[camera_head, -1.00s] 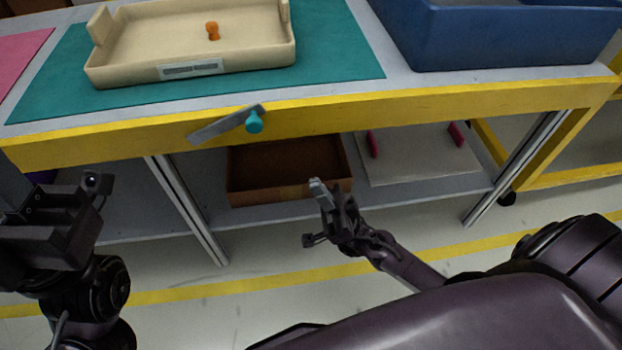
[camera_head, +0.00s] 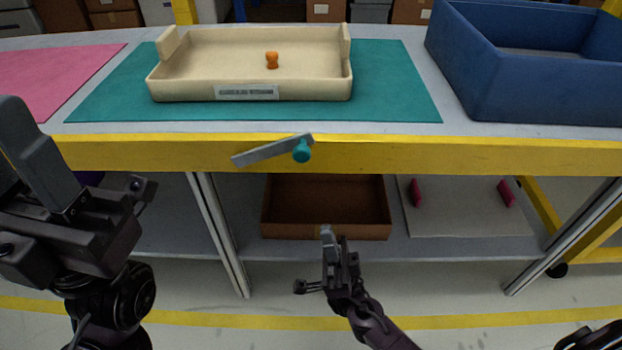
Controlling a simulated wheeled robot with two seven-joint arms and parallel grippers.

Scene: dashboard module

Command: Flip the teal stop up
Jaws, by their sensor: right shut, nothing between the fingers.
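The stop is a grey flat bar (camera_head: 268,151) with a teal knob (camera_head: 302,151) near its right end, on the yellow front edge of the table (camera_head: 400,154). The bar is tilted, its left end lower than its right, and lies mostly across the yellow edge. My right gripper (camera_head: 327,232) is shut and empty, pointing up, below the knob and in front of the lower shelf, apart from the stop. My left gripper (camera_head: 28,150) is large at the left edge of the view; its fingers are partly cut off, so its opening is unclear.
A cream tray (camera_head: 185,90) with an orange peg (camera_head: 272,60) stands on a teal mat (camera_head: 400,95). A blue bin (camera_head: 480,85) stands at right, a pink mat (camera_head: 50,75) at left. A brown box (camera_head: 325,231) and a white board (camera_head: 465,222) with pink pieces are on the lower shelf.

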